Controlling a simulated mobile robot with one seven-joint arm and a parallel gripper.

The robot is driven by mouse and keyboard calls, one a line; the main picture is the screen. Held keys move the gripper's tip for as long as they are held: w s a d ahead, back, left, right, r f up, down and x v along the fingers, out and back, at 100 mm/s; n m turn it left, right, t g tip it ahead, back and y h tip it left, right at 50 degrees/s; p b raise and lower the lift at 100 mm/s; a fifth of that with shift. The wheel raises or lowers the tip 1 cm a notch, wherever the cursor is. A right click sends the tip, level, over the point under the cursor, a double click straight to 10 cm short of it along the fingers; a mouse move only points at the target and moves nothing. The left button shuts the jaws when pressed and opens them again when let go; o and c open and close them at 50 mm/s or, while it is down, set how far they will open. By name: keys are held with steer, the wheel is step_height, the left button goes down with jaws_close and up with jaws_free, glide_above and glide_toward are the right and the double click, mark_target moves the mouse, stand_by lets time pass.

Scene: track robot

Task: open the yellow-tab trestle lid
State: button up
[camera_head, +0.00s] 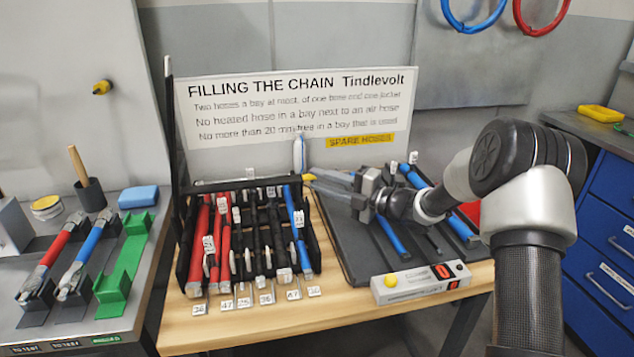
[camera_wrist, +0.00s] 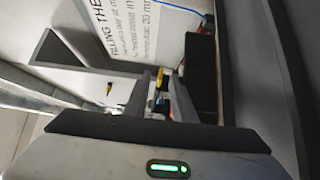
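My gripper (camera_head: 312,182) reaches in from the right, near the right rear corner of the black hose rack (camera_head: 180,262). Its two fingers point left with a gap between them, and nothing is clearly held. A small yellow piece (camera_head: 309,177) shows at the fingertips; it may be the yellow tab, and I cannot tell whether the fingers touch it. In the wrist view a yellow piece (camera_wrist: 158,84) shows beyond the gap between the fingers. A white and blue upright piece (camera_head: 299,155) stands just behind the fingertips. No lid can be made out clearly.
Red, black and blue hoses fill the rack's bays. A dark tray (camera_head: 350,238) with blue hoses lies below my arm. A control box (camera_head: 420,281) with a yellow button sits at the table's front. A sign (camera_head: 290,108) stands behind. Blue drawers (camera_head: 605,235) are at right.

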steer(key=shift+x, duration=0.85)
steer(key=shift+c, duration=0.3)
jaws_close()
stand_by(0.6)
